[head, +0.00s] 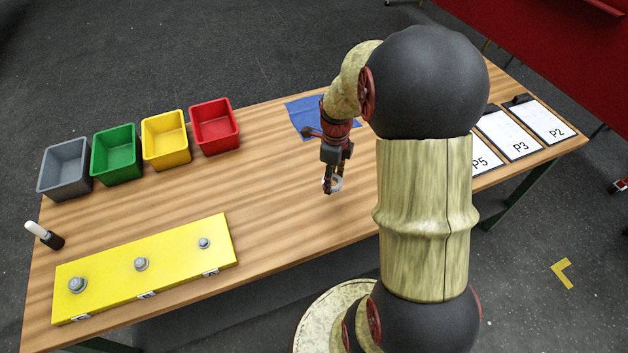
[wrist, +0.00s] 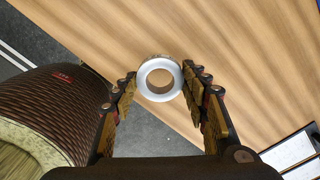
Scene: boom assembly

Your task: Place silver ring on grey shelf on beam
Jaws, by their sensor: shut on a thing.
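The silver ring (wrist: 160,97) is held between the two fingertips of my gripper (head: 331,184), its round hole facing the wrist camera. In the head view the ring (head: 338,185) is small and partly hidden by the fingers. My gripper points down over the middle of the wooden table, and the ring appears a little above its surface. I cannot make out a grey shelf on a beam in either view.
The wooden table (head: 285,190) holds grey (head: 64,168), green (head: 116,153), yellow (head: 165,139) and red (head: 214,126) bins. A yellow block with grey studs (head: 110,267), a marker (head: 45,235), a blue mat (head: 300,112) and labelled clipboards (head: 508,137) also lie there.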

